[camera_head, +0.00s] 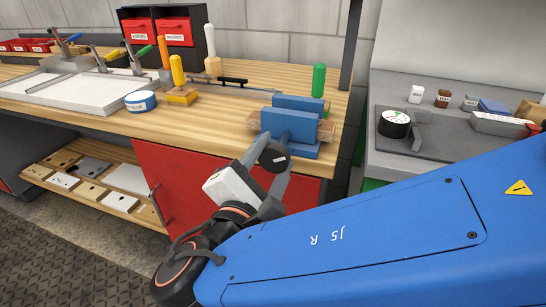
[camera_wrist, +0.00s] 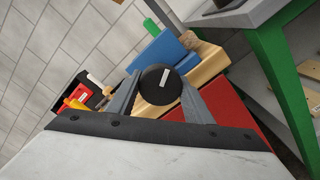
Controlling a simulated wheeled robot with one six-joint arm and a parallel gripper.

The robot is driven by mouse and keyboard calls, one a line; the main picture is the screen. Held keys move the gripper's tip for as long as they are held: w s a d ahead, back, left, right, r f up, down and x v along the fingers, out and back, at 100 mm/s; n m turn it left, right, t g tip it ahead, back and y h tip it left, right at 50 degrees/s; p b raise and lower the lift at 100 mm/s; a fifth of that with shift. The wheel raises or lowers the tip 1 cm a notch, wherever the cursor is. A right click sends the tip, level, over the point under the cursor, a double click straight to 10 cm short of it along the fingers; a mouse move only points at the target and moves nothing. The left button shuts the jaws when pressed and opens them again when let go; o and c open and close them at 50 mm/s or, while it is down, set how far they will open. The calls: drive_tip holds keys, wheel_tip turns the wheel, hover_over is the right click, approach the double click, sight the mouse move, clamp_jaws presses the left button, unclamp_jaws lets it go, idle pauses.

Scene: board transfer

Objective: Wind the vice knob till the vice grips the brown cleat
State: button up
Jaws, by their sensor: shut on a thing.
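The blue vice (camera_head: 289,124) is mounted at the front edge of the wooden bench, with two upright blue jaws. The brown cleat (camera_head: 327,129) lies between the jaws, its ends showing past both sides. I cannot tell whether both jaws touch it. The round black vice knob (camera_head: 273,157) faces me at the front, with a pale mark on its face. My gripper (camera_head: 271,163) is shut on the knob. In the wrist view the two fingers of my gripper (camera_wrist: 160,90) flank the knob (camera_wrist: 160,84). The vice (camera_wrist: 157,56) shows behind it there, partly hidden.
A green-handled tool (camera_head: 319,80) stands behind the vice. A blue tape roll (camera_head: 140,101), a yellow-handled tool (camera_head: 178,71) and a white board (camera_head: 75,92) are to the left on the bench. A red cabinet front (camera_head: 180,185) lies below. A grey counter (camera_head: 385,150) stands at right.

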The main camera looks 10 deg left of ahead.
drive_tip(key=shift+m, duration=0.3)
idle(0.4)
drive_tip(key=o, duration=1)
drive_tip(key=shift+s, duration=0.1)
drive_tip(key=s, duration=0.5)
drive_tip(key=s+a, duration=0.1)
drive_tip(key=s, duration=1.1)
drive_tip(key=shift+s+a, duration=0.1)
drive_tip(key=shift+a, duration=0.1)
